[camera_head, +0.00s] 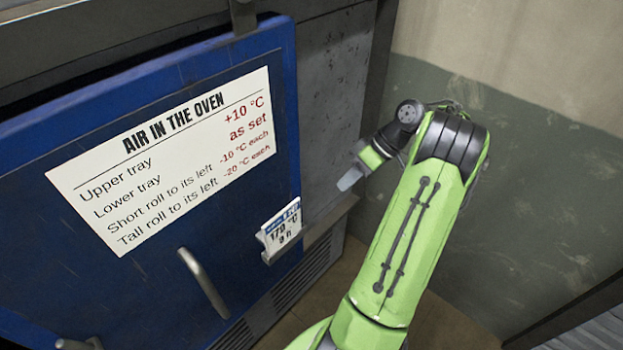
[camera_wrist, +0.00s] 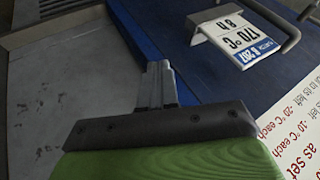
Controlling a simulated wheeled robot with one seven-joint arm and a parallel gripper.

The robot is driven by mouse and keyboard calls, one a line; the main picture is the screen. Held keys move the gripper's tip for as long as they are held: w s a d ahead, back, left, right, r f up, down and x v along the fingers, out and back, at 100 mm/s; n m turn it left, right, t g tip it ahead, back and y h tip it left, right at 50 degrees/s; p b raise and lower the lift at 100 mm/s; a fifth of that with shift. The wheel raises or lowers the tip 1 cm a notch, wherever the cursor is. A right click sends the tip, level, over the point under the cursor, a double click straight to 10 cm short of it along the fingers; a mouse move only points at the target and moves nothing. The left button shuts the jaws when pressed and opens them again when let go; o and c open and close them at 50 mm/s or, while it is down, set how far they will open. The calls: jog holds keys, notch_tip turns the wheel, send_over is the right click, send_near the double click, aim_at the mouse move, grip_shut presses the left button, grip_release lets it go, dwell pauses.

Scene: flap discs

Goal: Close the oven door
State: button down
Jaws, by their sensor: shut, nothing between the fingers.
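The blue oven door (camera_head: 150,290) fills the left of the head view and carries a white sign headed "AIR IN THE OVEN" (camera_head: 165,160). A dark gap shows along its top edge, so it stands at least slightly ajar. A bar handle (camera_head: 205,283) is on its lower face. The grey oven body (camera_head: 330,110) is right of the door. My gripper (camera_head: 350,178) is right of the door's edge, fingers together and empty. In the wrist view my gripper (camera_wrist: 160,78) points along the blue door's edge (camera_wrist: 135,35); I cannot tell whether it touches.
A tilted card reading 170 °C and 8 h (camera_head: 282,230) sits in a holder at the door's lower right. A grey and green wall (camera_head: 540,180) stands to the right. A vented grey base (camera_head: 300,280) is below the oven.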

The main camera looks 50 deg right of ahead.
jog(key=w+a+f+b, duration=0.2)
jog(key=a+f+b, duration=0.3)
jog(key=a+f, duration=0.2)
jog(key=shift+w+a+f, duration=0.3)
jog(key=shift+w+a, duration=0.05)
jog(key=shift+a, duration=0.9)
jog(key=shift+a, duration=0.1)
